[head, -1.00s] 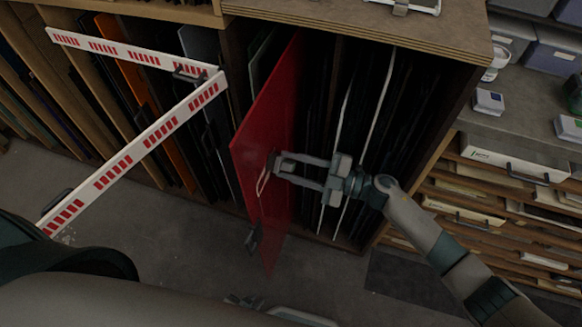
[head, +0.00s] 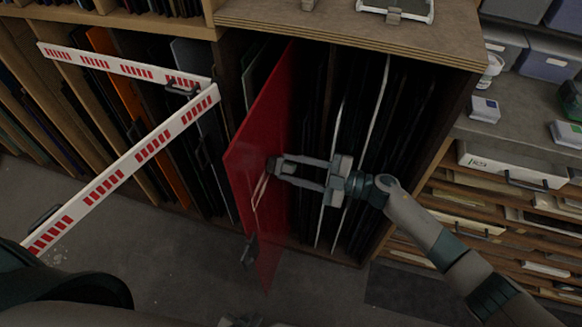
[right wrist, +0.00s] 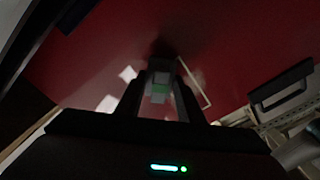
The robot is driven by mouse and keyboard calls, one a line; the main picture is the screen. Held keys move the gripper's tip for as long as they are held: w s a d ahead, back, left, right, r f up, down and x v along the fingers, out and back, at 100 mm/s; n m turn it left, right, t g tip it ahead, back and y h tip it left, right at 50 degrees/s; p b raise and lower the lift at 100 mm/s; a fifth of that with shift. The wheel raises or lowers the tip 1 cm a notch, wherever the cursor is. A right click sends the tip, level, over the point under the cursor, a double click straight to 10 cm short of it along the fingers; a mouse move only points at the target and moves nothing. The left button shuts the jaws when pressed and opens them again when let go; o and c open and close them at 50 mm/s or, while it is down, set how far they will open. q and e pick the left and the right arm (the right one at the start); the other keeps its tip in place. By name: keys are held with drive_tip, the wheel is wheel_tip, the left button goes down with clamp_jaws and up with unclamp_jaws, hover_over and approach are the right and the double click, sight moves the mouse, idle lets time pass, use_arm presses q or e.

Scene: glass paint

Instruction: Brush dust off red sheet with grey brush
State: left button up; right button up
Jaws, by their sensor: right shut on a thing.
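The red sheet (head: 262,150) stands upright on edge, pulled partly out of the rack toward me. My right gripper (head: 275,168) is at the right-hand face of the sheet, its fingers pointing at it. In the right wrist view it is shut on the grey brush (right wrist: 160,82), which has a green band. The dark brush end is against or very close to the red sheet (right wrist: 225,45); contact is unclear. A thin pale loop (head: 259,190) shows on the sheet beside the fingertips. My left gripper (head: 240,321) is mostly cut off at the bottom edge. I cannot make out dust.
A white barrier with red marks (head: 130,155) stands left of the sheet. A dark clamp-like piece (head: 249,250) is at the sheet's lower front edge. The wooden rack (head: 440,75) holds several upright sheets. Drawers (head: 510,170) stand at the right. Floor in front is open.

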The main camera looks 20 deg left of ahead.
drive_tip(key=shift+d+p, duration=0.3)
drive_tip(key=shift+d, duration=1.75)
drive_tip(key=shift+s+d, duration=0.1)
drive_tip(key=shift+d, duration=0.75)
drive_tip(key=d, duration=0.3)
